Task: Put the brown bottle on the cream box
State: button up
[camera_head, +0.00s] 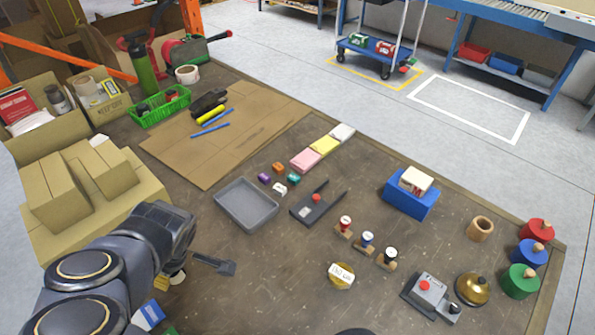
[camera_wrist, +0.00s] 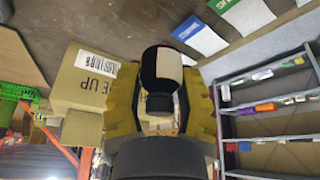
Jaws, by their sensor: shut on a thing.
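My gripper (camera_wrist: 162,88) is shut on a dark bottle with a white label (camera_wrist: 174,66), seen between its two yellowish fingers in the wrist view. The bottle looks nearly black there. In the head view my gripper (camera_head: 177,272) is at the lower left, over the table's near left part. My arm hides most of it, and the bottle cannot be made out clearly there. A cream box (camera_head: 416,179) with a dark and red label sits on top of a blue box (camera_head: 408,200), right of centre, well apart from my gripper.
Cardboard boxes (camera_head: 90,190) stand at the left. A brass bell (camera_head: 473,288) and coloured weights (camera_head: 533,253) stand at the right.

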jog(key=w+d+r+m+t+h, duration=0.1)
jog(key=w+d+r+m, duration=0.15)
jog(key=w+d, duration=0.4)
jog(key=w+d+r+m+t, duration=0.1)
jog(key=w+d+r+m, duration=0.15)
jog(key=d, duration=0.65)
jog(key=w+d+r+m+t+h, duration=0.1)
jog(key=w+d+m, duration=0.2)
jog(key=w+d, duration=0.35)
jog(key=d+r+m+h, duration=0.15)
jog(key=d+m, duration=0.25)
jog(key=d, duration=1)
jog(key=d+r+m+h, duration=0.1)
jog(key=d+r+m, duration=0.2)
jog(key=d, duration=1.2)
send_near(415, 172)
jog(key=x, duration=0.3)
jog(key=shift+w, duration=0.3)
jog(key=shift+w+d+f, duration=0.1)
jog(key=shift+w+f, duration=0.3)
jog(key=shift+f, duration=1.55)
